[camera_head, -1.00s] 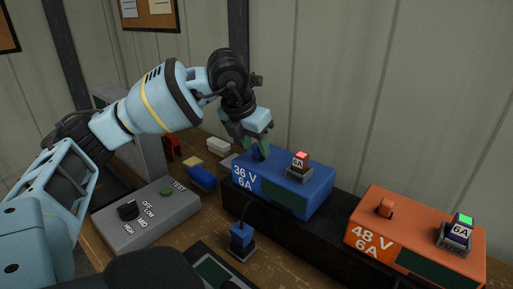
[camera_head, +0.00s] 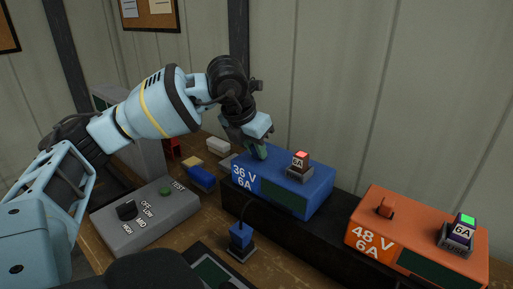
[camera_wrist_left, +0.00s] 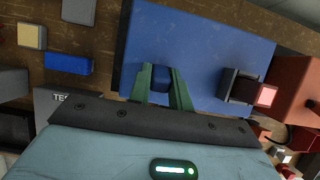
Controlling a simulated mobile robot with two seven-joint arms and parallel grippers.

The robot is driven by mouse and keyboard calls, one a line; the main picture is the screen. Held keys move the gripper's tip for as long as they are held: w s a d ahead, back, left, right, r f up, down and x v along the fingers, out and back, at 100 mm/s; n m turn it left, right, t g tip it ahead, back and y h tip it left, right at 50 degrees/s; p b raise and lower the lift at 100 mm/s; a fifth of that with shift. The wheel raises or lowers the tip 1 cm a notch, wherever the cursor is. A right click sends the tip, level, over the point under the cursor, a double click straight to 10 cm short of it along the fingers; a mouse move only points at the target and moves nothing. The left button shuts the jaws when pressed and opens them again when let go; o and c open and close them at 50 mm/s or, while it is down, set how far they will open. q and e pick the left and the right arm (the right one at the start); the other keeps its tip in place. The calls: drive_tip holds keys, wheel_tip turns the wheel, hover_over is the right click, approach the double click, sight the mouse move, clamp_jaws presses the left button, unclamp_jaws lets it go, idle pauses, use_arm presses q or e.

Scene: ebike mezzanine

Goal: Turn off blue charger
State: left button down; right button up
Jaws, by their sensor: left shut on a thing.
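The blue charger (camera_head: 318,186), marked 36 V 6A, stands on a black shelf, and its small lamp block (camera_head: 300,161) on top glows red. My left gripper (camera_head: 260,152) is over the charger's back left top. In the left wrist view its two green fingers (camera_wrist_left: 163,82) are shut on the charger's dark blue switch (camera_wrist_left: 161,77), one on each side. In the head view the fingers hide the switch. The charger's blue top (camera_wrist_left: 220,45) fills the middle of the wrist view. My right gripper is not in view.
An orange charger (camera_head: 400,210), marked 48 V 6A, stands to the right with a green lamp (camera_head: 466,219). A grey test box (camera_head: 165,218) with a black knob is at left. A blue plug (camera_head: 241,236) stands in front. The wall is close behind.

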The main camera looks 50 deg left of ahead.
use_arm(q)
drive_tip(key=shift+s+f+t+b, duration=0.15)
drive_tip(key=shift+f+t+b, duration=0.15)
drive_tip(key=shift+t+b, duration=0.2)
drive_tip(key=shift+r, duration=0.2)
drive_tip(key=c, duration=1.3)
unclamp_jaws()
drive_tip(key=shift+r, duration=0.1)
drive_tip(key=v, duration=0.7)
drive_tip(key=shift+s+r, duration=0.25)
